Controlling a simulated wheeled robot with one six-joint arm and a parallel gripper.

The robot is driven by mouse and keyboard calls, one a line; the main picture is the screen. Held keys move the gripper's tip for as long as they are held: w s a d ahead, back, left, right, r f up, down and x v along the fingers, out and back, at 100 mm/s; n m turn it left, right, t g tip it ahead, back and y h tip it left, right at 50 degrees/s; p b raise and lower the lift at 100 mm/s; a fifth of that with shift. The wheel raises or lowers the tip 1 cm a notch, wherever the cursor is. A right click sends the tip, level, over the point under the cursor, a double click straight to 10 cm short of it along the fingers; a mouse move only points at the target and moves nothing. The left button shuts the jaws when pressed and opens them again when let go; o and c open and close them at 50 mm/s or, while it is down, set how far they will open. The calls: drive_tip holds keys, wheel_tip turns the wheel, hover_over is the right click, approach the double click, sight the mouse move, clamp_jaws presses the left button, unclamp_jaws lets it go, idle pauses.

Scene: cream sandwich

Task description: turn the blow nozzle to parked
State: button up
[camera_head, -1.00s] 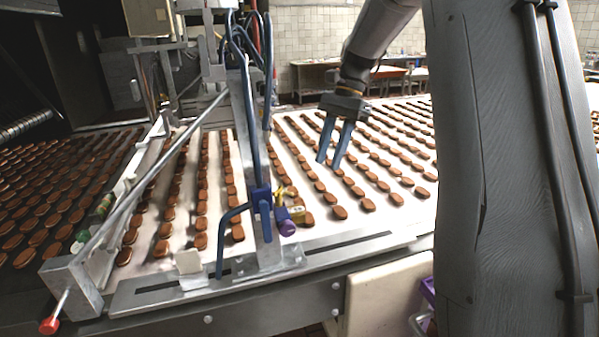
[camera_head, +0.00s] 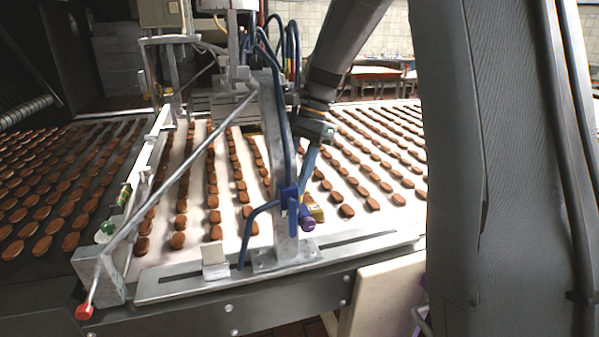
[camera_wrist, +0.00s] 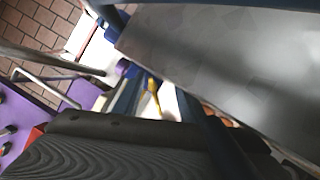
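An upright metal post (camera_head: 283,150) stands at the near edge of the conveyor. A blue fitting (camera_head: 289,197) on it carries a bent blue tube (camera_head: 254,222) pointing down, a purple knob (camera_head: 306,222) and a yellow part (camera_head: 316,213). I cannot tell for sure which of these is the blow nozzle. My gripper (camera_head: 308,165) is behind the post, its blue fingers pointing down, just above the fitting. In the wrist view, my gripper (camera_wrist: 160,100) has its fingers apart, with the yellow part (camera_wrist: 153,88) seen between them and the purple knob (camera_wrist: 122,67) beside them. Contact is unclear.
Rows of brown biscuits (camera_head: 346,211) lie on the white belt (camera_head: 230,225) around the post. A slotted metal rail (camera_head: 200,280) runs along the near edge. A diagonal bar (camera_head: 180,200) with a red knob (camera_head: 84,312) is at the left.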

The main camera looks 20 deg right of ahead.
drive_tip(key=d, duration=0.2)
drive_tip(key=shift+s+d, duration=0.1)
drive_tip(key=shift+d, duration=0.3)
drive_tip(key=shift+a+f, duration=0.1)
drive_tip(key=shift+a, duration=0.5)
drive_tip(key=c, duration=0.8)
drive_tip(key=shift+d, duration=0.2)
clamp_jaws()
drive_tip(key=o, duration=0.7)
unclamp_jaws()
drive_tip(key=shift+d, duration=0.15)
drive_tip(key=shift+o, duration=0.5)
